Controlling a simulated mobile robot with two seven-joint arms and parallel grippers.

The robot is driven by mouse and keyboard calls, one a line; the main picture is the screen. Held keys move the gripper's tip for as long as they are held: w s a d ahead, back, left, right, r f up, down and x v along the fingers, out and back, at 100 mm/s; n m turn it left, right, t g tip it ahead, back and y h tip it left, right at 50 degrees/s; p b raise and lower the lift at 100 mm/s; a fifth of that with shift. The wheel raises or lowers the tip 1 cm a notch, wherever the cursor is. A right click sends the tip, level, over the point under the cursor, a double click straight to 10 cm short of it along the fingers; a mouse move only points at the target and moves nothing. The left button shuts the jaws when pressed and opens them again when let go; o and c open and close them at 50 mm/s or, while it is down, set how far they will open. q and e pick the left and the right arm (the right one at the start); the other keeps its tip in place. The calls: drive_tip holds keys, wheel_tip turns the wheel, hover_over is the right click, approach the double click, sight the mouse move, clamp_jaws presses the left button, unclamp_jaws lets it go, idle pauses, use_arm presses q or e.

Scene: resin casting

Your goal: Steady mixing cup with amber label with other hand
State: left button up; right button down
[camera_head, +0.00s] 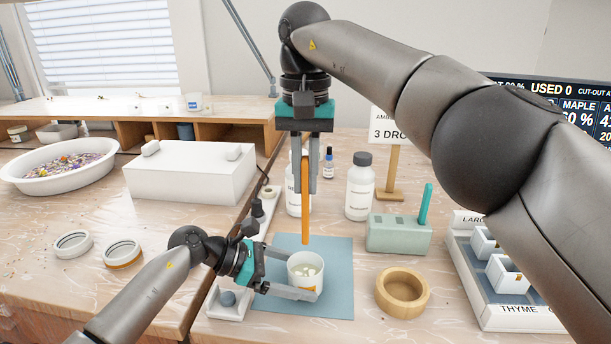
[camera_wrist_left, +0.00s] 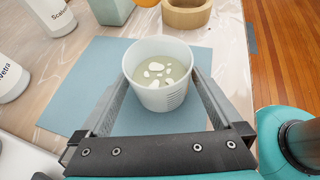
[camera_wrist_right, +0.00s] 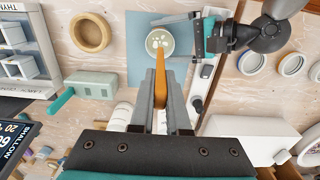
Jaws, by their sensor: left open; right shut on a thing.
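The mixing cup (camera_head: 305,275) stands upright on the blue mat (camera_head: 333,301). It holds a pale liquid with white patches, and a bit of amber shows low on its side in the head view. My left gripper (camera_head: 318,284) is open, its fingers on either side of the cup; the left wrist view shows the cup (camera_wrist_left: 158,80) between them, and I cannot tell whether they touch it. My right gripper (camera_head: 305,190) is shut on an orange stick (camera_head: 305,215), held upright with its lower end just above the cup. The stick also shows in the right wrist view (camera_wrist_right: 160,80).
A wooden ring bowl (camera_head: 402,292) and a green block holder (camera_head: 398,233) stand right of the mat. White bottles (camera_head: 359,187) stand behind it. A small scale-like white tray (camera_head: 226,302) is at left.

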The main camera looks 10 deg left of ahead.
use_arm(q)
drive_tip(key=shift+d+f, duration=0.1)
drive_tip(key=shift+d, duration=0.05)
drive_tip(key=c, duration=1.1)
drive_tip(key=shift+c, duration=1)
drive_tip(key=shift+f, duration=0.15)
idle(0.7)
